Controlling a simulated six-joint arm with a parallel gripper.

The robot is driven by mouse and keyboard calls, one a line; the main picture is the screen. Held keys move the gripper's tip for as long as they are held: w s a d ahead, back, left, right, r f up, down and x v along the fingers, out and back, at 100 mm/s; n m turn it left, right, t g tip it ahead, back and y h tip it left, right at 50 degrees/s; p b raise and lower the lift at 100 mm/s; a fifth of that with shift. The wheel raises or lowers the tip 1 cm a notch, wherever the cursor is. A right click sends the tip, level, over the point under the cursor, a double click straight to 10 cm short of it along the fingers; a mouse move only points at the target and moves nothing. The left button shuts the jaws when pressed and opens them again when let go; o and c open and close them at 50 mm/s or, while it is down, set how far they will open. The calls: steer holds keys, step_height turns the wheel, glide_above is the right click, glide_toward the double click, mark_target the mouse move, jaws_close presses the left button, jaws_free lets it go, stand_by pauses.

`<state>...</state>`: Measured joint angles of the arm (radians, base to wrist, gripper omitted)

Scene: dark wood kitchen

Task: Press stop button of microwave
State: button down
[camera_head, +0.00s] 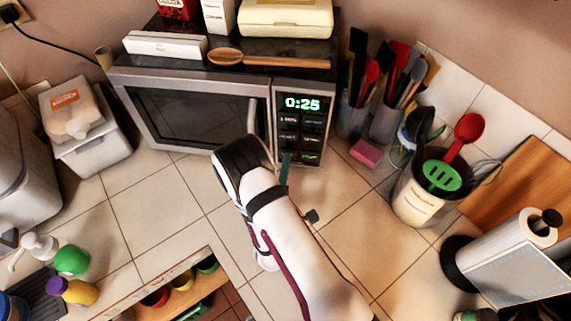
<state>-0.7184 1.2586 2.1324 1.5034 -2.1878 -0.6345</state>
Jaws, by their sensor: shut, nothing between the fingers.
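The microwave (195,118) stands against the back wall with its door shut. Its control panel (300,122) is on the right of its front, with a green display (302,104) reading 0:25 and rows of dark buttons below. My gripper (284,166) is shut and empty, in front of the lower part of the panel, with its teal fingertip over the lower left buttons. My white arm reaches up to it from the bottom. I cannot tell whether the fingertip touches a button, and the buttons behind it are partly hidden.
A wooden spoon (265,61), boxes and a cream case (285,18) lie on top of the microwave. Utensil holders (386,125) and a pink sponge (366,152) stand to its right. A white bin with bread (88,150) is to its left. The tiled counter in front is mostly clear.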

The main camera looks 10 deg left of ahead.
steer(key=shift+w, duration=0.15)
steer(key=shift+s, duration=3)
